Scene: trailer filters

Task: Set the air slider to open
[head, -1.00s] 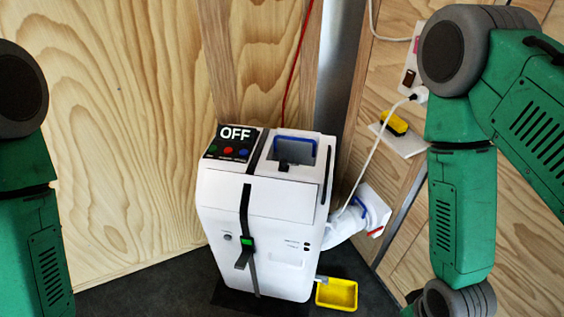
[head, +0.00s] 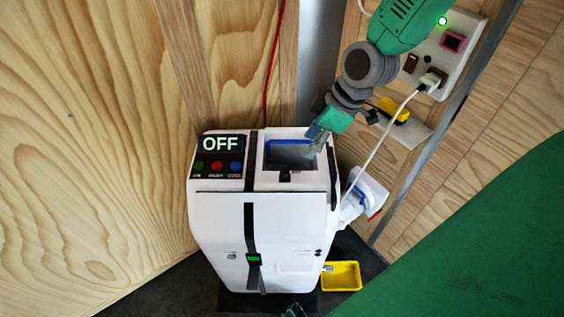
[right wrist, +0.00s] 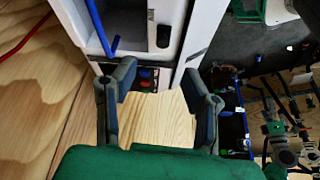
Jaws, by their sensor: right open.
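A white filter machine (head: 217,215) stands against the wooden wall. Its top carries a sign reading OFF above coloured buttons (head: 217,168), and an opening (head: 289,154) with a blue handle. A hose end with a blue part and red tag (head: 369,193) joins its right side. I cannot tell for certain which part is the air slider. My right gripper (head: 318,140) is above the right edge of the opening. In the right wrist view the right gripper (right wrist: 160,78) is open and empty, with the red and blue buttons visible beyond its fingers. My left gripper is not recognisable.
A yellow tray (head: 341,275) lies on the dark floor right of the machine. A white cable (head: 381,142) runs from the wall socket panel (head: 440,60) down beside the machine. A small shelf with a yellow item (head: 393,110) is behind my right arm.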

